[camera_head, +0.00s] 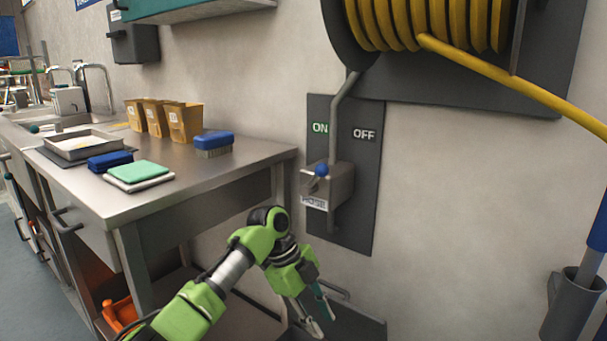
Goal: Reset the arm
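My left arm, green with grey and black joints, comes in from the lower left. My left gripper (321,318) hangs at the lower middle, pointing down, with its fingers slightly apart and nothing seen between them. It is below the grey wall panel (357,225) marked ON and OFF, and apart from the blue-knobbed lever (321,170) on that panel's valve box. The lever sits under the ON label. My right gripper does not show.
A steel counter (225,176) at left carries yellow bins (185,122), brushes (214,143), cloths (138,173) and a tray (83,143). A yellow hose reel (430,25) hangs above the panel. A grey holder (570,305) stands at lower right. Bare wall lies between.

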